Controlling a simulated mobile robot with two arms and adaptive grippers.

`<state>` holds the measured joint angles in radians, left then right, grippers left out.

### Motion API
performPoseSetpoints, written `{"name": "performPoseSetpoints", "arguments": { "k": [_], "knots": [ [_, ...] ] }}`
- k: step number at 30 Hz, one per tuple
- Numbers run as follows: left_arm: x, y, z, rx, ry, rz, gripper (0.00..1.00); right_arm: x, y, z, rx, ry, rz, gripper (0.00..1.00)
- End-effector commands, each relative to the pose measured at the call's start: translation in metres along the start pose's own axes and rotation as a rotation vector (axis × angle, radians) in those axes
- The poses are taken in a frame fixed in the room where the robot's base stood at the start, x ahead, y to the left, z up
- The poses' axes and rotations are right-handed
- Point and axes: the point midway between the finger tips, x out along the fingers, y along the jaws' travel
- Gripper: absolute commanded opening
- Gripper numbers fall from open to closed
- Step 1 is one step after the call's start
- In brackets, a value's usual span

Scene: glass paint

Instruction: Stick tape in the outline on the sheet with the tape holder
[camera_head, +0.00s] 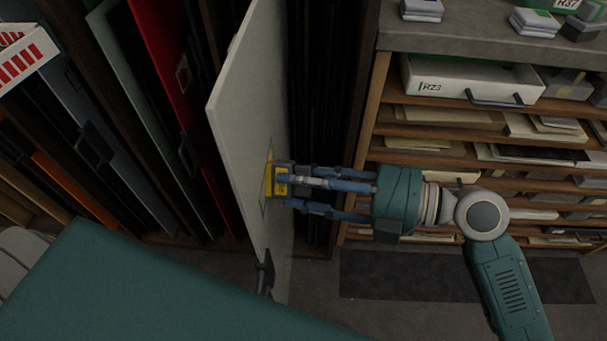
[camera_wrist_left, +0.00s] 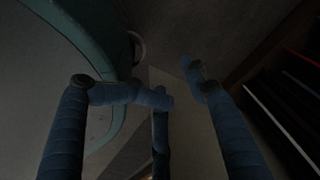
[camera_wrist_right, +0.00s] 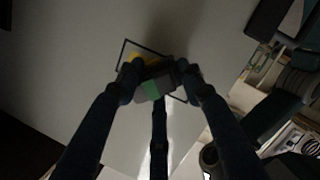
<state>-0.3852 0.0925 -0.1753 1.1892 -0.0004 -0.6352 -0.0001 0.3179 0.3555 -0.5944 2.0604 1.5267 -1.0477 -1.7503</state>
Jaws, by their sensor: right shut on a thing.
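The large pale sheet (camera_head: 245,110) stands upright on edge among other panels. A thin dark outline (camera_head: 264,207) is drawn low on its face; it also shows in the right wrist view (camera_wrist_right: 145,46). My right gripper (camera_head: 284,187) is shut on the tape holder (camera_wrist_right: 153,90), a grey and green block, and holds it at the outline. Yellow (camera_head: 268,174) shows inside the outline beside the holder; I cannot tell how much is stuck tape. The fingers hide part of the outline. My left gripper (camera_wrist_left: 185,88) shows only in its wrist view, with fingers apart and nothing between them.
A red panel (camera_head: 165,80) and other upright panels fill the rack left of the sheet. A wooden shelf unit (camera_head: 372,110) with boxes and papers stands at the right. A dark mat (camera_head: 450,280) lies on the floor below it.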

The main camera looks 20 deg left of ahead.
Motion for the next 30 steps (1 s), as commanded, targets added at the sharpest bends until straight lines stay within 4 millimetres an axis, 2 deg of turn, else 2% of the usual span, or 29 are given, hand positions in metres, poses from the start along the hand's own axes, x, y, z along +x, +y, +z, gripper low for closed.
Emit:
{"name": "performPoseSetpoints", "arguments": {
  "k": [1, 6, 19, 30],
  "knots": [
    [-0.001, 0.000, -0.002, 0.000, 0.001, 0.000, 0.44, 0.002, -0.004, -0.007, -0.001, 0.015, -0.006, 0.06],
    [-0.003, 0.000, -0.005, -0.001, 0.003, 0.000, 0.44, 0.001, -0.007, -0.010, 0.000, 0.015, -0.006, 0.06],
    [-0.023, -0.002, -0.036, -0.006, 0.023, -0.002, 0.44, -0.007, -0.025, -0.029, -0.001, 0.013, -0.006, 0.06],
    [-0.028, -0.002, -0.040, -0.006, 0.025, -0.003, 0.44, -0.008, -0.026, -0.033, 0.000, 0.012, -0.005, 0.06]
  ]
}}
